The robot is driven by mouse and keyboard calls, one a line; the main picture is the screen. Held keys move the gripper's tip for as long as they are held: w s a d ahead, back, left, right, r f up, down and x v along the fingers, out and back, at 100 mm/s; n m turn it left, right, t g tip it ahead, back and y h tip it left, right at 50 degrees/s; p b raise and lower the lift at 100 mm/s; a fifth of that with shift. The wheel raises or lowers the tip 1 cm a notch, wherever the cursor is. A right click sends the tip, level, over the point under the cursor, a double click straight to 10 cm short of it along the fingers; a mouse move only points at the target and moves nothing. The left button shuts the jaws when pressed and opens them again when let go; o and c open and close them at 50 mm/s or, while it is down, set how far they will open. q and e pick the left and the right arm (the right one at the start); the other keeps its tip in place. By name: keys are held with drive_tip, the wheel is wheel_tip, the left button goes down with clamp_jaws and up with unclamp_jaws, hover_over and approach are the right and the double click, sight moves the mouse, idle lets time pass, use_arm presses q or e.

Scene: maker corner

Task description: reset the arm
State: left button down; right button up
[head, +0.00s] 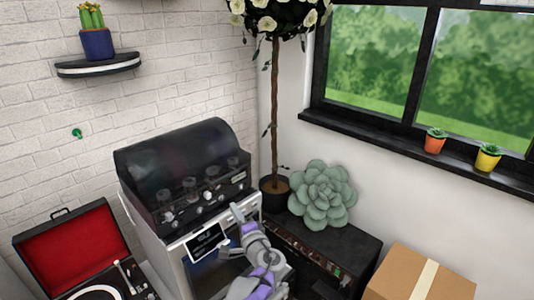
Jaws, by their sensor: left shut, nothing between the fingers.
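My left gripper (237,211) is in the lower middle of the head view, at the end of a grey and purple arm that is also mine. Its fingers are shut with nothing between them. It is in front of the right part of a machine with a dark domed cover (175,160). I cannot tell whether it touches the machine. My right gripper is not in view.
A small dark sign (205,241) is on the machine's front. A red-lined record player case (70,250) is at lower left. A black cabinet (345,245) bears a pale green succulent (323,194). A cardboard box (405,272) is at lower right.

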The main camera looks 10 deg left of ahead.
use_arm(q)
drive_tip(key=s+a+f+n+g+h, duration=0.1)
drive_tip(key=s+a+f+n+g, duration=0.2)
drive_tip(key=s, duration=0.5)
drive_tip(key=s+a+n+g+h, duration=0.1)
drive_tip(key=s+a+n+g, duration=0.2)
drive_tip(key=s+a, duration=0.35)
drive_tip(key=s+d+f+n+g+h, duration=0.1)
drive_tip(key=s+d+f+n+h, duration=0.1)
drive_tip(key=s, duration=0.8)
drive_tip(key=s+d+f+n+g+h+p, duration=0.1)
drive_tip(key=s+d+f+h, duration=0.4)
drive_tip(key=s, duration=0.6)
drive_tip(key=shift+d+f+n+g+h, duration=0.3)
drive_tip(key=shift+d+n+g, duration=0.55)
drive_tip(key=shift+n, duration=0.25)
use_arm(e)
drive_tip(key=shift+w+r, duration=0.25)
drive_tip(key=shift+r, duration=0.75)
use_arm(q)
drive_tip(key=shift+s, duration=0.1)
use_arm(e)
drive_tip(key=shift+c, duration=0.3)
